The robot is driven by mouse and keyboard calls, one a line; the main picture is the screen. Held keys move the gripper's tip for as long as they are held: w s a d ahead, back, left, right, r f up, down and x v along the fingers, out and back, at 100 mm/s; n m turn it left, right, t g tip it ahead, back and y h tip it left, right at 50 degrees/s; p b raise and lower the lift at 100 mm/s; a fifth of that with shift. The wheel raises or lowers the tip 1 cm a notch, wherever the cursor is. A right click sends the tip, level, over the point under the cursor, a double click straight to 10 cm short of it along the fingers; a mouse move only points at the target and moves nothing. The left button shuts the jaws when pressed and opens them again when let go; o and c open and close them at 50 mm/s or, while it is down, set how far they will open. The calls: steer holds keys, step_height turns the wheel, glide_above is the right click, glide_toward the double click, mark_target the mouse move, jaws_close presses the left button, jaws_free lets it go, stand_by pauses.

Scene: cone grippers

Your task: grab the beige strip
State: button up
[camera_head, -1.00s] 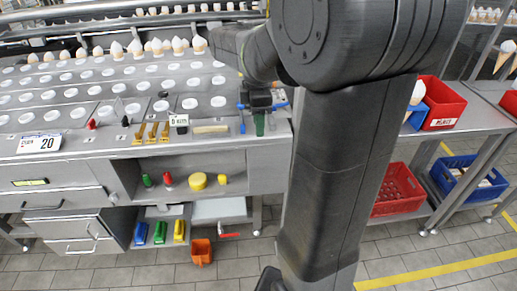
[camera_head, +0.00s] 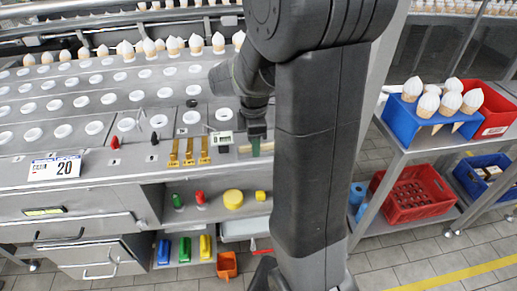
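The beige strip (camera_head: 267,147) lies on the front ledge of the metal counter, to the right of a small white display. My gripper (camera_head: 255,148) points down at the strip from above, with a green tip in front of its middle. Parts of the strip show on both sides of the tip. I cannot tell whether the tip touches the strip, or whether the fingers are open or shut. My dark arm hides the counter just right of the strip.
Three yellow-brown clips (camera_head: 189,152) stand left of the display (camera_head: 221,139). Rows of holes and white-topped cones (camera_head: 149,47) lie behind. A blue cone holder (camera_head: 408,118) stands right, above a red crate (camera_head: 413,193). Open shelves with coloured items sit below the ledge.

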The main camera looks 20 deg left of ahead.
jaws_close()
